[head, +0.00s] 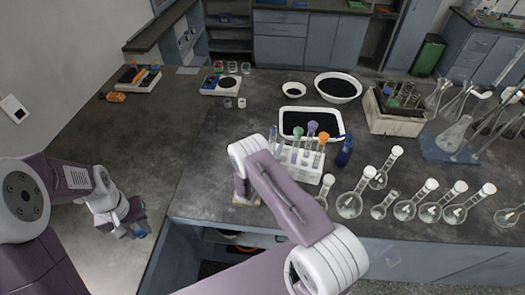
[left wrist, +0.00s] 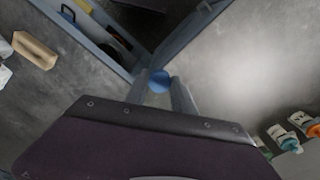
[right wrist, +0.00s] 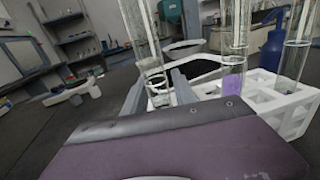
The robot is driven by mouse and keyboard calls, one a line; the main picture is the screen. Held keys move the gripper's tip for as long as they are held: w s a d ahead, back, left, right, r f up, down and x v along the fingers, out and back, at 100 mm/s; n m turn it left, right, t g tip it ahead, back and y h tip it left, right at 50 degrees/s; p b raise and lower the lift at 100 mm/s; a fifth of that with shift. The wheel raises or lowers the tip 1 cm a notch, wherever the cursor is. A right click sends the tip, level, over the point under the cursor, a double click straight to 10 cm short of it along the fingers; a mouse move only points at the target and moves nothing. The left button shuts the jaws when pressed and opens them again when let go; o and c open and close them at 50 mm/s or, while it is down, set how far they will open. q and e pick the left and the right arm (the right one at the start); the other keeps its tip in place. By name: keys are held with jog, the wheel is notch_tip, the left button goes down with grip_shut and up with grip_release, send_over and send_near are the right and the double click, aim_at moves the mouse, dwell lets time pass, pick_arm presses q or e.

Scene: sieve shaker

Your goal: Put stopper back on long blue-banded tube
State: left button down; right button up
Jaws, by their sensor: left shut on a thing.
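My left gripper (head: 139,229) is shut on a small blue stopper (left wrist: 159,80). It hangs low at the left, far from the rack. The white tube rack (head: 305,168) stands mid-bench with several tubes. Green (head: 298,132), purple (head: 312,127) and orange (head: 323,137) stoppers show there. The arm hides that gripper in the head view. I cannot make out a blue band on this tube.
A blue bottle (head: 345,153) stands right of the rack, and a white tray of dark grains (head: 340,125) lies behind it. Several round flasks (head: 349,205) line the front edge. The bench left of the rack is mostly clear.

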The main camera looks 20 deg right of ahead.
grip_shut()
jog(key=shift+r, duration=0.1)
pick_arm(q)
jog(key=shift+f, duration=0.2)
pick_arm(e)
notch_tip(320, 180, up, 10)
dwell(2.4)
